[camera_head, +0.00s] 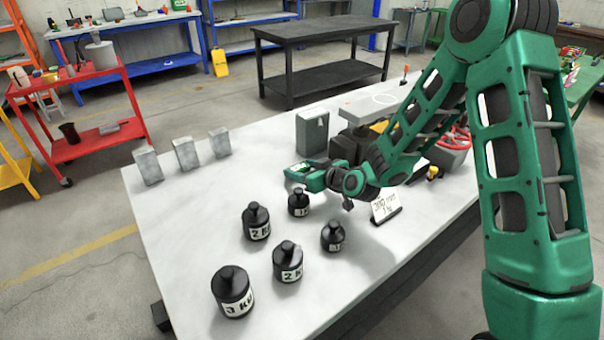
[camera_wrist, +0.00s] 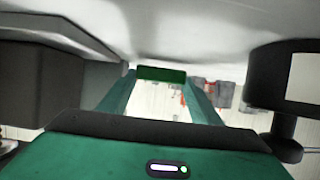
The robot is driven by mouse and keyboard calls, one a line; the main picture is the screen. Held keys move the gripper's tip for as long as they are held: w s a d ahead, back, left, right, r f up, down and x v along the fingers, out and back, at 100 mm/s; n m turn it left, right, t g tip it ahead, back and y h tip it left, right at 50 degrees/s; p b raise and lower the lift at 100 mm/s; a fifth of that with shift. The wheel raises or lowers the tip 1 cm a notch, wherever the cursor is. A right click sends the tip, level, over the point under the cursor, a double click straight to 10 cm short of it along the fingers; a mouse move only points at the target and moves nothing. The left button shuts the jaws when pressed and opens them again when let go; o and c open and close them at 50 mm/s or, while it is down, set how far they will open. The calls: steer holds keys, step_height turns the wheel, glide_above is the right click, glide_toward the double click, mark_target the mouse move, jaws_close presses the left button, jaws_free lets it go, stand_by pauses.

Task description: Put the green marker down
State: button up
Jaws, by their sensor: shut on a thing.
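The green marker (camera_wrist: 162,75) shows in the wrist view as a dark green bar across the gap between my two green fingertips. My gripper (camera_wrist: 160,92) is shut on it. In the head view my gripper (camera_head: 304,172) is low over the white table (camera_head: 185,215), pointing left, just behind the smallest black weights. The marker is too small there to tell apart from the fingers. The pale table surface fills the top of the wrist view, close to the marker; I cannot tell whether they touch.
Several black labelled weights (camera_head: 288,262) stand in front of my gripper. A sign card (camera_head: 385,207) stands to its right, a grey box (camera_head: 312,130) behind. Three grey blocks (camera_head: 186,154) line the far left edge. The table's left middle is clear. A red handwheel (camera_head: 455,138) is at right.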

steer(key=shift+f, duration=0.65)
steer(key=o, duration=1.1)
